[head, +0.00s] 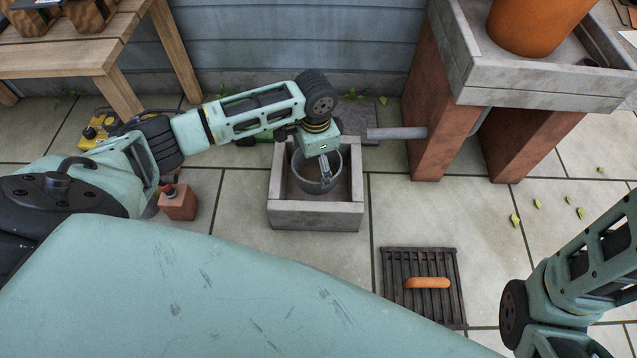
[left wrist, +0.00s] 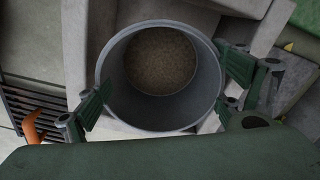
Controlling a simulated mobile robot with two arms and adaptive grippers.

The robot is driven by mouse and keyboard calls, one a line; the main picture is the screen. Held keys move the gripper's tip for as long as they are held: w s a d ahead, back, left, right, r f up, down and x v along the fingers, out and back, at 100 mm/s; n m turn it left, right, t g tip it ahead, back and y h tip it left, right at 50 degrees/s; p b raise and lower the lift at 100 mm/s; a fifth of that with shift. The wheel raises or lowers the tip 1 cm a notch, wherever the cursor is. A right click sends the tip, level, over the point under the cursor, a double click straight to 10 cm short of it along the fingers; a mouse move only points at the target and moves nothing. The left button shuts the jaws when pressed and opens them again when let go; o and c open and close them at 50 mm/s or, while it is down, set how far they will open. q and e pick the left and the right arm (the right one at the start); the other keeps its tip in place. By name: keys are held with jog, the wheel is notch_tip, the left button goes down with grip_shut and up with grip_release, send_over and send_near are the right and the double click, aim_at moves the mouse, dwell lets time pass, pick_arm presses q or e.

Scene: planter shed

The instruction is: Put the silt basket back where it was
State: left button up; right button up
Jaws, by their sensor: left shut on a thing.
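The silt basket (head: 314,185) is a grey round metal bucket with a dark inside. In the head view it appears upright within the opening of the square concrete gully box (head: 316,215); I cannot tell whether it rests on the bottom. My left gripper (head: 318,155) is above it, pointing down and shut on it. In the left wrist view the basket (left wrist: 205,90) lies between the green fingers, with brown speckled material at its bottom. A slatted dark grate (head: 393,275) with an orange handle lies on the paving, right and nearer.
A grey pipe (head: 396,133) juts toward the box from a brick-coloured pier (head: 437,110) under a stone trough. A red-brown block (head: 178,203) stands left of the box. A wooden bench (head: 60,58) is at the back left. Paving between box and grate is clear.

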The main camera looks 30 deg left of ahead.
aim_at(316, 176)
pick_arm(q)
notch_tip(316, 176, down, 4)
jog(key=b, duration=0.2)
jog(key=shift+f+b, duration=0.15)
jog(key=shift+b, duration=0.15)
notch_tip(316, 176, down, 4)
jog(key=b, duration=0.3)
jog(key=shift+r, duration=0.25)
jog(key=shift+f, duration=0.1)
jog(key=o, duration=1.2)
